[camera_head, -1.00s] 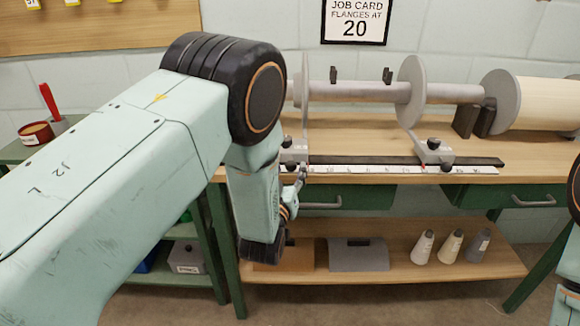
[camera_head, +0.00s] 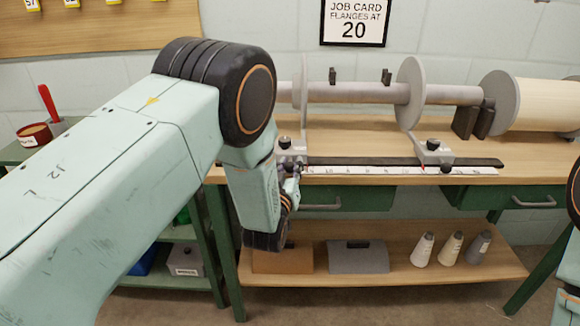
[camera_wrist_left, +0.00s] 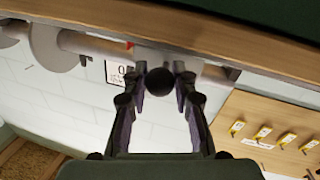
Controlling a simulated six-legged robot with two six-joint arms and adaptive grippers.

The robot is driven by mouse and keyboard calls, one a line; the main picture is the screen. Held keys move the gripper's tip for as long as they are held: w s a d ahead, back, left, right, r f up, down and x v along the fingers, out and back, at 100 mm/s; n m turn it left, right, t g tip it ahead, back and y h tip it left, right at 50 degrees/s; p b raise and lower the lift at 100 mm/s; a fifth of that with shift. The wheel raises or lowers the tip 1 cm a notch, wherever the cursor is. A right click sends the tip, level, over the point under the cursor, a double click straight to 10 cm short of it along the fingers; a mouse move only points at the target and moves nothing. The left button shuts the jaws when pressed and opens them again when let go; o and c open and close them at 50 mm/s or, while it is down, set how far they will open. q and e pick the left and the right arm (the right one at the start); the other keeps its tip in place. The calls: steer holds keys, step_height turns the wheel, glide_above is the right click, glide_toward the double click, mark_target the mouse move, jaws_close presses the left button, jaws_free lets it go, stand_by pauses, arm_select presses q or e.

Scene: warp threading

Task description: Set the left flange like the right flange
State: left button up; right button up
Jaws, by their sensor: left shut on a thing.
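The left flange (camera_head: 302,90) is a thin grey disc on the grey beam, seen nearly edge-on and partly hidden by my left arm. Its grey carriage (camera_head: 297,150) with a black knob (camera_head: 285,142) sits at the left end of the white scale (camera_head: 350,170). My left gripper (camera_head: 290,172) is at the front of this carriage. In the left wrist view my fingers (camera_wrist_left: 160,75) are shut on the black knob (camera_wrist_left: 160,82). The right flange (camera_head: 411,92) is a larger-looking grey disc above its own carriage (camera_head: 434,153), which has a red pointer. My right gripper is out of view.
A job card (camera_head: 355,22) on the wall reads "FLANGES AT 20". A cream roll (camera_head: 545,103) lies at the right of the bench (camera_head: 350,132). Several cones (camera_head: 451,248) and a grey box (camera_head: 358,257) stand on the lower shelf. Bench space behind the scale is clear.

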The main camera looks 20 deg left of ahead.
arm_select(q)
jaws_close()
steer(key=shift+f, duration=0.1)
stand_by(0.3)
steer(key=shift+w+d, duration=0.15)
steer(key=shift+d, duration=0.25)
steer(key=o, duration=0.8)
jaws_free()
steer(key=shift+a, duration=0.1)
steer(key=s, duration=0.8)
steer(key=s+d, duration=0.1)
steer(key=s, duration=0.3)
